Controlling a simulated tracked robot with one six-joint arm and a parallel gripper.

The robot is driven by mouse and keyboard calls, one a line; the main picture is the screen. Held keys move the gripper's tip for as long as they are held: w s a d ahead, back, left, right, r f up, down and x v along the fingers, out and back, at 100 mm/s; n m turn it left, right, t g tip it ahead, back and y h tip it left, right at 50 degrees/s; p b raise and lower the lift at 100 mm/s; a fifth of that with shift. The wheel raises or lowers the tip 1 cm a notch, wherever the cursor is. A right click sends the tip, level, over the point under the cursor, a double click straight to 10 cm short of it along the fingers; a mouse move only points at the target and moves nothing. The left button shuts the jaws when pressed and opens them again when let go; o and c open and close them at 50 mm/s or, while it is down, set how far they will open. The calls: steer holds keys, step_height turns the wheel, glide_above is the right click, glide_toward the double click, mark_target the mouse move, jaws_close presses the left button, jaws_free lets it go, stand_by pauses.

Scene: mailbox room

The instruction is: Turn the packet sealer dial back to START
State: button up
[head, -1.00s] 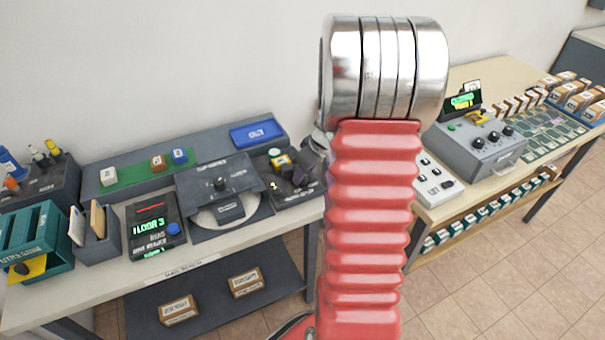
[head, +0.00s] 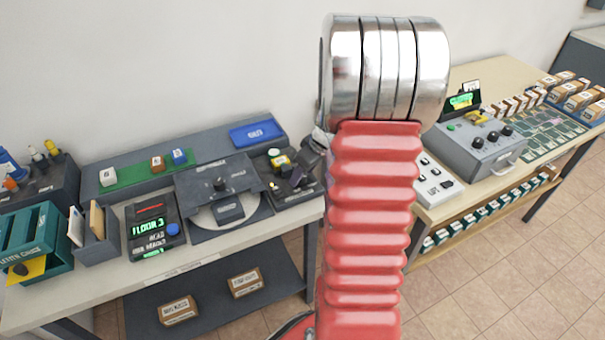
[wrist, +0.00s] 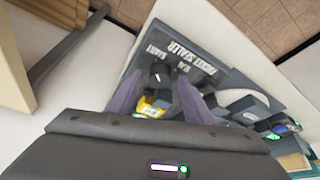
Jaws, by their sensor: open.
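The packet sealer (wrist: 215,62) is a dark panel with white "PACKET SEALER" and "START" lettering in the wrist view. It also shows in the head view (head: 294,197), partly behind my arm. Its black dial (wrist: 160,72) has a small light mark and sits near the "START" lettering; I cannot tell exactly where it points. My gripper (wrist: 157,84) is open, with its two purple-grey fingers on either side of the dial's near side. I cannot tell whether they touch it. A yellow and green item (wrist: 150,108) lies between the fingers, partly hidden by my gripper.
A round-plate device (head: 228,212) stands left of the sealer, and a dark device with a lit display (head: 152,230) beyond it. A blue tray (head: 257,133) lies behind. A second table with a grey control box (head: 477,152) stands to the right.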

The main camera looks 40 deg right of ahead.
steer(key=v, duration=1.3)
steer(key=shift+s+r, duration=0.1)
steer(key=shift+r, duration=0.05)
steer(key=s+a+r, duration=0.2)
steer(key=s+a, duration=0.1)
steer(key=a, duration=0.8)
steer(key=s+a+r+m, duration=0.1)
steer(key=s+a+r, duration=0.2)
steer(key=a, duration=0.7)
steer(key=s+a+r+t, duration=0.1)
steer(key=s+a, duration=0.4)
steer(key=a, duration=0.6)
steer(key=shift+a+r+h, duration=0.3)
steer(key=shift+a+r, duration=0.1)
steer(key=shift+r, duration=0.3)
